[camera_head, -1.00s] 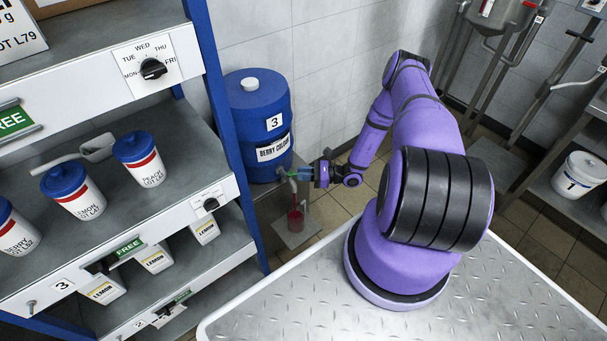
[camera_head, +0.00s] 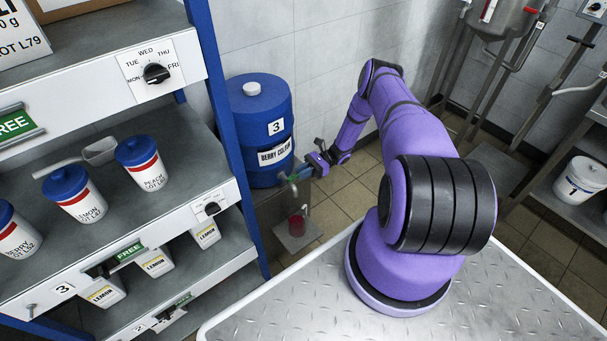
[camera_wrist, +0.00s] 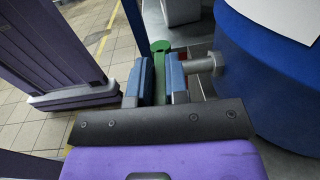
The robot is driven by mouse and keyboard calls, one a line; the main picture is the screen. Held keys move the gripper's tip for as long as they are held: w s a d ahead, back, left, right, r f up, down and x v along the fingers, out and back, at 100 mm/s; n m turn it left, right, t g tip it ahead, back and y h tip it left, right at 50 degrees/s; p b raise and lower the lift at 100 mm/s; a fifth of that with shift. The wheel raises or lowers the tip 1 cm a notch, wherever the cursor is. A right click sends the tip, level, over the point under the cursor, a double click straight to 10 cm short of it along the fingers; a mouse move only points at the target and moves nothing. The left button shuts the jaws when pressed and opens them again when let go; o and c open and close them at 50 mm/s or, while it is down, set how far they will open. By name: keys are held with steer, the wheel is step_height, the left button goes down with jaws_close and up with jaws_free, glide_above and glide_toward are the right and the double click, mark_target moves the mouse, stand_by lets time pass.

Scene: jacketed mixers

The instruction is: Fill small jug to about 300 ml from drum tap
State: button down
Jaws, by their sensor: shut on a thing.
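The blue drum (camera_head: 259,110), labelled BERRY and numbered 3, stands beside the shelving; its side also shows in the wrist view (camera_wrist: 265,70). My gripper (camera_head: 301,173) is at the drum's tap. In the wrist view, the blue fingers of my gripper (camera_wrist: 160,72) are shut on the green tap handle (camera_wrist: 160,48). The grey tap body (camera_wrist: 205,64) joins the drum to the right of the fingers. The small jug (camera_head: 297,226), clear with red liquid inside, stands below the tap on a grey plate. No red stream shows above it now. Its level marks are too small to read.
The shelving (camera_head: 225,100) at left holds tubs, a scoop and lemon cartons. My metal deck fills the lower right. A white bucket (camera_head: 581,180) numbered 1 stands on a rack at right. Tiled floor lies open behind my arm.

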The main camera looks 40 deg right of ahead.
steer(key=shift+w+n+g, duration=0.2)
steer(key=shift+n+g, duration=0.2)
steer(key=shift+g, duration=0.2)
steer(key=c, duration=1.1)
jaws_free()
steer(key=shift+d, duration=0.15)
steer(key=d, duration=1)
steer(key=shift+w+d, duration=0.3)
